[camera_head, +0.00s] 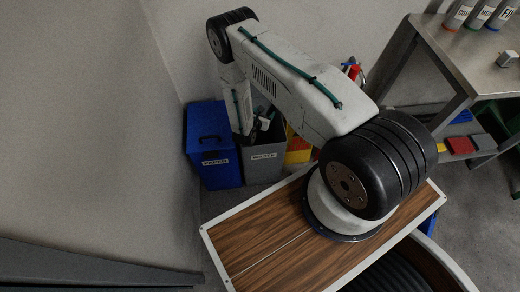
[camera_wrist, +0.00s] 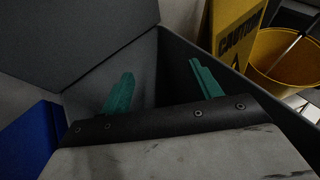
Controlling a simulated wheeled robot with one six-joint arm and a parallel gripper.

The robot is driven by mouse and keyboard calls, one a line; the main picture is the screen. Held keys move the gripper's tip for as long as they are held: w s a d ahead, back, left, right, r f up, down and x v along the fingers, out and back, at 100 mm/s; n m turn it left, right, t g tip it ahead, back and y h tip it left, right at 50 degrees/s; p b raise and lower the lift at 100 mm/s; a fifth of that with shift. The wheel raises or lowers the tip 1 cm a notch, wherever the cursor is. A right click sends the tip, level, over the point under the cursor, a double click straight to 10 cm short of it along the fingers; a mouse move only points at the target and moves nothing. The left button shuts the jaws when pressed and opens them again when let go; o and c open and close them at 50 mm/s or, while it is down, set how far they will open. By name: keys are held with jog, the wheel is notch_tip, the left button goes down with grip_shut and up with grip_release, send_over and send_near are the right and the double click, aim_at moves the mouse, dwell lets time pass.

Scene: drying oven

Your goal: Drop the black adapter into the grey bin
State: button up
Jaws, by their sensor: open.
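The grey bin (camera_head: 264,165), labelled WASTE, stands on the floor beyond my wooden-topped base in the head view. In the wrist view its dark wall (camera_wrist: 258,97) and interior lie around and below my fingers. My gripper (camera_wrist: 160,70) has two green fingers spread apart with nothing between them. It points down into the bin's opening. In the head view my forearm and wrist partly hide the bin's mouth. I cannot make out the black adapter in either view; the inside of the bin is dark and its bottom is not clearly seen.
A blue bin (camera_head: 212,150) labelled PAPER stands against the left of the grey bin. A yellow caution sign (camera_wrist: 238,32) and a yellow bucket (camera_wrist: 285,55) are to the right. A metal table (camera_head: 470,60) with labelled containers stands at the upper right.

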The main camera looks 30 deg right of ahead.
jog(key=v, duration=0.7)
jog(key=shift+a+r, duration=0.15)
jog(key=shift+a, duration=0.1)
jog(key=shift+s, duration=0.15)
